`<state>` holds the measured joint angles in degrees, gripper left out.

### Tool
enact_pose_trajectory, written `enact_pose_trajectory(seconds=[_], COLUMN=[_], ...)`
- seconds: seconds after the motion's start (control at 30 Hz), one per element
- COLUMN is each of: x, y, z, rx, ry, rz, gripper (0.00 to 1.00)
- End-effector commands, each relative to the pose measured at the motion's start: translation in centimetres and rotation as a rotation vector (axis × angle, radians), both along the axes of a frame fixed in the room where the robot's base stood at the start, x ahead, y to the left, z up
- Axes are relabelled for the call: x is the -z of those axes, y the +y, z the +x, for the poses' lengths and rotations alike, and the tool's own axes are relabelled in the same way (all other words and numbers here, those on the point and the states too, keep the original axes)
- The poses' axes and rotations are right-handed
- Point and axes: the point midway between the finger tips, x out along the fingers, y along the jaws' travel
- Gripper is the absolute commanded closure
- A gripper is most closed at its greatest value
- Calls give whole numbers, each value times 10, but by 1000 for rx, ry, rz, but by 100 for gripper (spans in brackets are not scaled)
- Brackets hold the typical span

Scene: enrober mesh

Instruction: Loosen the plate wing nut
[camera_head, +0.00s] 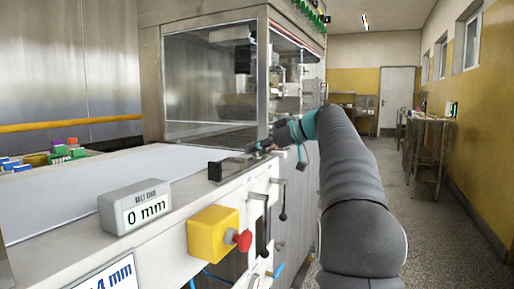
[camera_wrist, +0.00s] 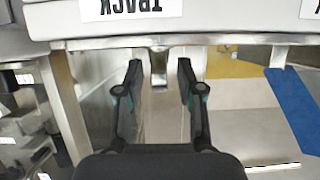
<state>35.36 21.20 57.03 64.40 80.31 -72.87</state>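My gripper (camera_head: 266,146) is at the end of my grey arm, beside the front edge of the steel machine (camera_head: 262,60). In the wrist view my gripper (camera_wrist: 160,75) is open, its two dark fingers well apart. A small metal piece (camera_wrist: 158,62) hangs below the pale ledge between the fingertips, and neither finger visibly touches it. I cannot tell whether this piece is the plate wing nut. No wing nut can be made out clearly in the head view, where the gripper and arm cover part of the machine's side.
A grey display box (camera_head: 148,207) reading 0 mm stands on the ledge by the pale belt (camera_head: 60,200). A yellow box with a red button (camera_head: 213,232) and black levers (camera_head: 283,205) jut from the front. An upside-down TRACK label (camera_wrist: 130,8) is above the fingers.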

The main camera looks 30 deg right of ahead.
Motion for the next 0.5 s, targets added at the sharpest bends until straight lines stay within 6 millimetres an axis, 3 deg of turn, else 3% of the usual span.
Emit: enact_pose_trajectory(seconds=[0.27, 0.5], x=[-8, -26], y=[-12, -39], z=[-14, -48], rx=[4, 3], ry=[-1, -1], rz=[-1, 0], gripper=[62, 62])
